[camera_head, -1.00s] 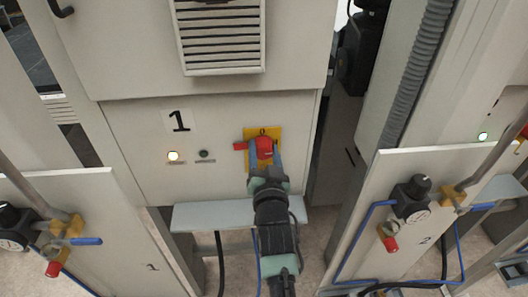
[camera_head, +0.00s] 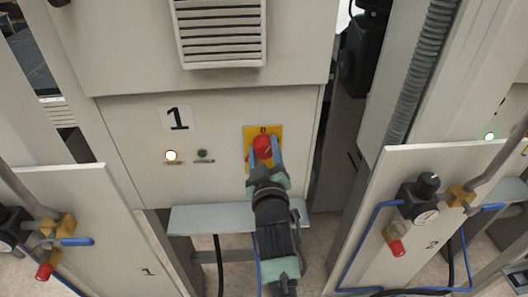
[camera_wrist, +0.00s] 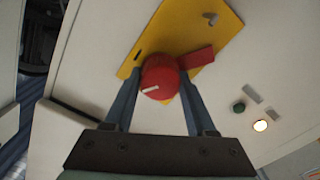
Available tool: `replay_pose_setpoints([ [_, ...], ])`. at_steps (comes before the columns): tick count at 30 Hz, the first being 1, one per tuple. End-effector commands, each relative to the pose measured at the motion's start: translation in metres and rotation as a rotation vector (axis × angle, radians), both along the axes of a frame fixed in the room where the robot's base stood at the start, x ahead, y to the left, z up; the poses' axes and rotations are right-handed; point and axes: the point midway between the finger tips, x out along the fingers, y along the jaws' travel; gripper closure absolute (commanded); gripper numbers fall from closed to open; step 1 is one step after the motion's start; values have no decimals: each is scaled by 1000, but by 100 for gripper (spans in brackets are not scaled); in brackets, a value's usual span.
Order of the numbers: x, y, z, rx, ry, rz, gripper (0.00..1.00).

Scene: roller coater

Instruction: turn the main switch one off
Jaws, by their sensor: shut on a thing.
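The main switch is a red rotary knob (camera_head: 263,146) on a yellow plate (camera_head: 276,131), on the grey cabinet panel marked 1. My gripper (camera_head: 263,155) is at the knob, with one blue finger on each side of it, shut on it. In the wrist view, the red knob (camera_wrist: 160,78) with a white line on its face sits between my fingers. Its red handle arm (camera_wrist: 197,58) sticks out toward the upper right there. My fingers hide part of the plate in the head view.
Left of the switch are a lit indicator lamp (camera_head: 171,156) and a dark green one (camera_head: 203,155). A grey ledge (camera_head: 215,218) lies below. Panels with valves and gauges stand left and right (camera_head: 370,225). A vent (camera_head: 222,35) is above.

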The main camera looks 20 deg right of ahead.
Motion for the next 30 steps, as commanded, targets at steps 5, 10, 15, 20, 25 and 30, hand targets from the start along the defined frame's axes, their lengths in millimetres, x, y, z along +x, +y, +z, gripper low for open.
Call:
replay_pose_setpoints([
  [5, 0, 0, -1, -158, 48, -2, 100],
  [10, 0, 0, -1, -298, 89, -1, 100],
  [15, 0, 0, -1, -413, 123, 0, 100],
  [20, 0, 1, -2, -490, 145, 0, 100],
  [25, 0, 1, -2, -540, 158, 0, 100],
  [30, 0, 1, -2, -564, 164, 0, 100],
])
